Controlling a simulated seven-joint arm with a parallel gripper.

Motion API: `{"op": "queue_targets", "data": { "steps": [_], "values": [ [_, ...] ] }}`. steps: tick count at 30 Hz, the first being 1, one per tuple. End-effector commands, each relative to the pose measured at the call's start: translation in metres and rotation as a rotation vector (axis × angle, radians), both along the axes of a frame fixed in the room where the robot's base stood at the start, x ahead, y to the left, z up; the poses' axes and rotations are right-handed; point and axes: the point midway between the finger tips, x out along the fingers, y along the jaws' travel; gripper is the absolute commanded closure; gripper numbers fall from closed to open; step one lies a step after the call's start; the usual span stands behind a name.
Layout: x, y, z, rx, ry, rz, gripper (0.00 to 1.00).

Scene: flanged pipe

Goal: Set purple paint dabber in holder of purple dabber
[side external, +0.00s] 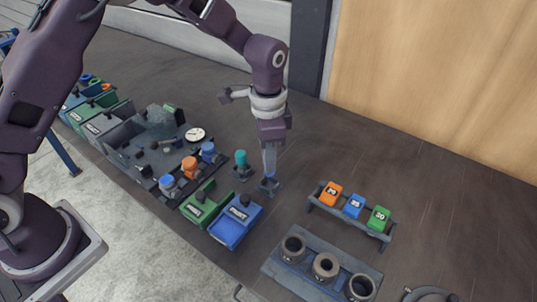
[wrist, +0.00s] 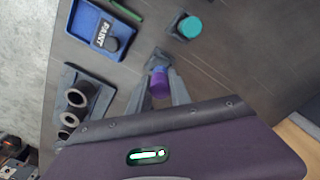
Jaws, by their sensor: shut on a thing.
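The purple paint dabber (wrist: 159,83) is between the fingers of my gripper (wrist: 161,75), which is shut on it. In the side view my gripper (side external: 269,174) points down, low over the table, at a small dark square holder (side external: 268,187). A dark holder (wrist: 158,58) also shows just beyond the fingertips in the wrist view. The dabber's lower end is hidden, so I cannot tell whether it is seated in the holder or just above it. A teal dabber (side external: 240,158) stands in a similar holder to the left; it also shows in the wrist view (wrist: 189,27).
A blue paint tray (side external: 236,221) and a green tray (side external: 204,203) lie in front. A plate with flanged pipes (side external: 325,266) and a rack of orange, blue and green blocks (side external: 353,207) stand right. A crowded dark tray (side external: 160,155) is left. Table behind my gripper is clear.

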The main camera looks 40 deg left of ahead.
Motion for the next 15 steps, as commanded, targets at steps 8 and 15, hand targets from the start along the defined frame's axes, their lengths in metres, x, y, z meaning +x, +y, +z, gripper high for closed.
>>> {"op": "queue_targets", "data": {
  "steps": [8, 15],
  "values": [
    [-0.0001, -0.0002, -0.0001, 0.000, 0.000, 0.000, 1.00],
    [0.0000, -0.0001, -0.0065, 0.000, 0.000, 0.000, 1.00]
  ]
}}
